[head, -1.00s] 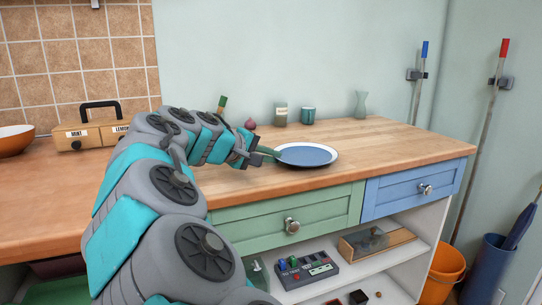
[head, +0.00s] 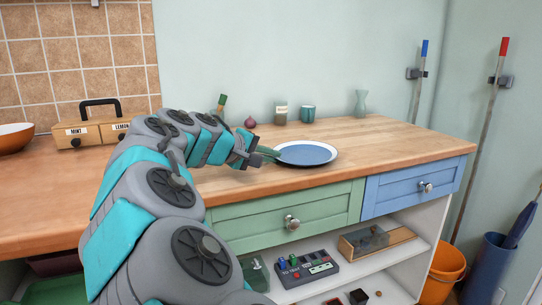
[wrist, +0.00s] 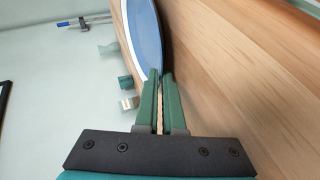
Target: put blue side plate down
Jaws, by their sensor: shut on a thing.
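The blue side plate (head: 306,154) has a blue centre and a pale rim. It is at the countertop, right of my arm in the head view, with a dark band along its near edge. My gripper (head: 272,153) is shut on its left edge. In the wrist view the plate (wrist: 147,28) is seen nearly edge-on, with its rim between the green fingertips of my gripper (wrist: 161,76). A dark shadow lies beside it on the wood. I cannot tell whether the plate touches the counter.
The wooden countertop (head: 400,143) is clear right of the plate. Behind stand a jar (head: 281,115), a teal cup (head: 307,114), a glass vase (head: 361,103), an onion (head: 249,123) and a green-topped bottle (head: 222,103).

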